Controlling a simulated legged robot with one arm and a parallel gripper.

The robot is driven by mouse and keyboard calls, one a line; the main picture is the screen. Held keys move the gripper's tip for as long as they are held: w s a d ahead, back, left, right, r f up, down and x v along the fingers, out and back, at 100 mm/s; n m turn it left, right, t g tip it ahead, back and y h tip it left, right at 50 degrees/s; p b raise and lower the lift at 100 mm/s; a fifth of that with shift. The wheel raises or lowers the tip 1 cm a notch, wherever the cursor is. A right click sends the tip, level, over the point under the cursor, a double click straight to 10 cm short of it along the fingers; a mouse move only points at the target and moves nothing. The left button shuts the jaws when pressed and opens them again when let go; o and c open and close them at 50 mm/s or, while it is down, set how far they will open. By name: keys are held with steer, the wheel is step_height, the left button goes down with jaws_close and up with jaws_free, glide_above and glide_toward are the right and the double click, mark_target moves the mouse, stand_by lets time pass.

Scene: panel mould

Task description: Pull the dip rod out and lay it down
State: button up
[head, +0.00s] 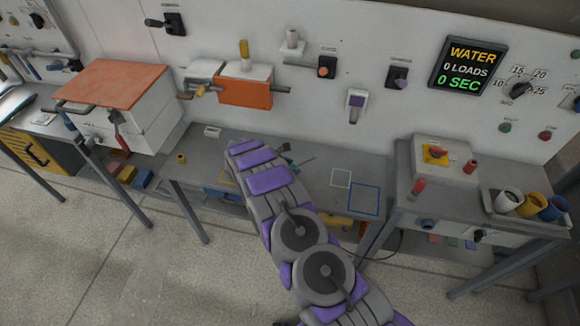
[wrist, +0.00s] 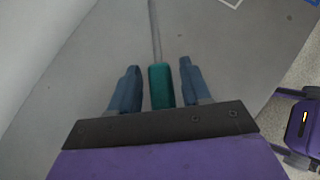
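The dip rod has a teal handle (wrist: 161,88) and a thin grey shaft (wrist: 155,30) in the wrist view. The shaft points away from me over the grey tabletop. The handle is between the two fingers of my gripper (wrist: 158,82), with a narrow gap on each side. The fingers are open. I cannot tell whether the whole rod touches the tabletop. In the head view the thin shaft (head: 304,161) shows just beyond my arm over the middle table. My gripper is mostly hidden there by my arm.
The middle table (head: 222,152) has a white outlined square (head: 341,178) and a blue one (head: 364,199), both empty. An orange unit (head: 243,92) is on the wall panel behind. A right-hand table carries cups (head: 508,201). A white box with an orange lid (head: 115,83) stands left.

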steer(key=shift+o, duration=1)
steer(key=shift+r, duration=0.1)
steer(key=p+v, duration=0.2)
steer(key=v, duration=1.5)
steer(key=shift+a+p, duration=0.2)
steer(key=shift+p, duration=0.15)
